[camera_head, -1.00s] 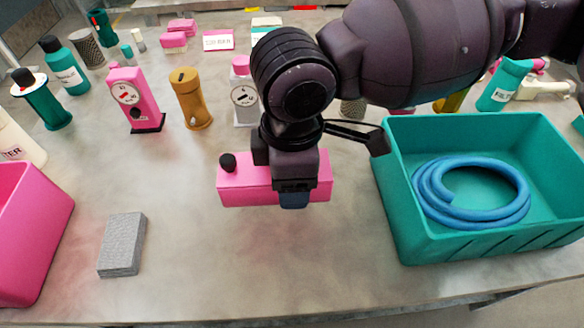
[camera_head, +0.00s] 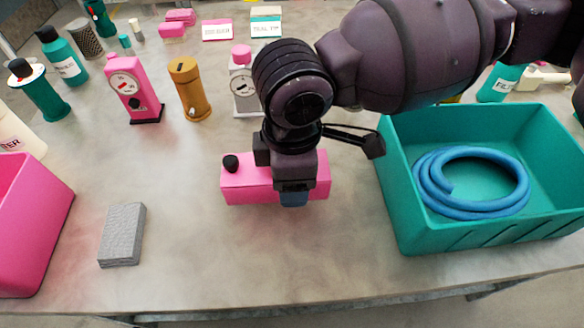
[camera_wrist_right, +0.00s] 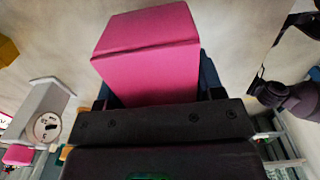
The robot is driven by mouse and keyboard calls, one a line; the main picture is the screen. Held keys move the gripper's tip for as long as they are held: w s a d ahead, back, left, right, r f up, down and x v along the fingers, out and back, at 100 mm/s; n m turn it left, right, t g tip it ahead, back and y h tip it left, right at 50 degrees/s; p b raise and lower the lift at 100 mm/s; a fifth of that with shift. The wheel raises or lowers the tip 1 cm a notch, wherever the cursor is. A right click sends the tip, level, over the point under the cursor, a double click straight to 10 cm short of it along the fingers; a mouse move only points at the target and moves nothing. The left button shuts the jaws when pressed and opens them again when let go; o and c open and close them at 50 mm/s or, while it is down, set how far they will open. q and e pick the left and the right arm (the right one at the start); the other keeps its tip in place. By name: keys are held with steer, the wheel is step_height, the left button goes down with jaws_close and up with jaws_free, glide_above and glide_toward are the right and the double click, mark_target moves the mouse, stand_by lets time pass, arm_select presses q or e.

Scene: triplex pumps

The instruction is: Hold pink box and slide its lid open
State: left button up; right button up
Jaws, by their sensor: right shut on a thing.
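The pink box (camera_head: 250,190) lies on the grey table in the middle of the head view, with a small black knob (camera_head: 231,162) on top near its left end. My right gripper (camera_head: 294,198) comes down over the right part of the box and is shut on it. In the right wrist view the pink box (camera_wrist_right: 150,55) stands out between the fingers of my right gripper (camera_wrist_right: 160,95). The gripper hides part of the box, and I cannot make out a gap at the lid. My left gripper is not in view.
A teal bin (camera_head: 395,205) with a coiled blue hose (camera_head: 470,182) stands at the right. A pink bin (camera_head: 30,225) and a grey block (camera_head: 122,235) are at the left. Several bottles and dispensers, including a pink one (camera_head: 133,88), stand behind. The table front is clear.

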steer(key=shift+f, duration=2.8)
stand_by(1.0)
steer(key=o, duration=1.2)
steer(key=shift+c, duration=0.2)
